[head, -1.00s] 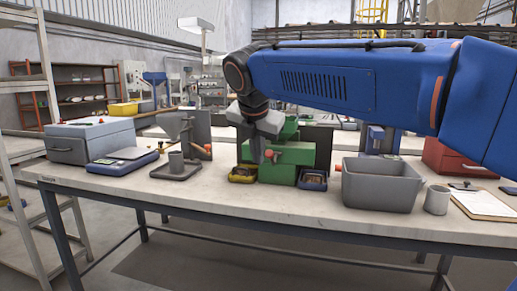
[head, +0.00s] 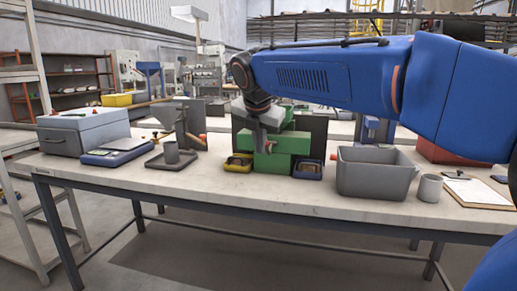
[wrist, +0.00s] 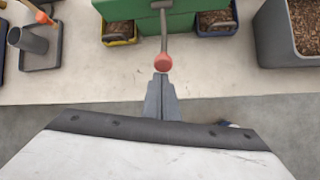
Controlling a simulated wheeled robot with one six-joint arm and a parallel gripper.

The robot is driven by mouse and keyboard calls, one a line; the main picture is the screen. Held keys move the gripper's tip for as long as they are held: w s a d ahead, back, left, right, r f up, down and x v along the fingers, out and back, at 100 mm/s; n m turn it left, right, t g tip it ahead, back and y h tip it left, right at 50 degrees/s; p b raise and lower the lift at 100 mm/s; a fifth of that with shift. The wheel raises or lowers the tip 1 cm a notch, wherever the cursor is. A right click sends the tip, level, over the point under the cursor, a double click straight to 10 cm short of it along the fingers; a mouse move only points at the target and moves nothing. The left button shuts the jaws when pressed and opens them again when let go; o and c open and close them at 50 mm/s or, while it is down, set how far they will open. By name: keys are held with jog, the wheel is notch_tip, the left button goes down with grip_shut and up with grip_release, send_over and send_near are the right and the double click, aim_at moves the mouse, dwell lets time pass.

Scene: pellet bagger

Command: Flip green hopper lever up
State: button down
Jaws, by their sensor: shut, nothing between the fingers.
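The green hopper machine (head: 287,143) stands on the workbench, partly hidden behind my arm and gripper. In the wrist view, its green body (wrist: 143,30) is at the top. Its lever (wrist: 164,32) is a grey rod that ends in a red-orange knob (wrist: 163,63) and points toward me. My gripper (wrist: 161,77) is shut and empty, with its tips just below the knob in the wrist view. I cannot tell whether they touch it. In the head view my gripper (head: 261,150) is in front of the green body, and the knob is mostly hidden there.
A yellow tray (head: 239,163) and a blue tray (head: 308,170) flank the green base. A large grey bin (head: 375,178) and a grey cup (head: 430,188) stand to the right. A small grey stand with a funnel (head: 170,160) is at left. The bench front (head: 240,192) is clear.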

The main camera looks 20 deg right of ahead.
jog(key=shift+r, duration=0.15)
jog(key=w+d+r+g+y, duration=0.1)
jog(key=w+d+r+g, duration=0.1)
jog(key=w+r, duration=0.3)
notch_tip(320, 180, up, 4)
jog(key=shift+d+f+g, duration=0.25)
jog(key=shift+d+g, duration=0.05)
jog(key=shift+d, duration=0.05)
jog(key=shift+r, duration=0.2)
jog(key=shift+r, duration=0.6)
dwell(0.3)
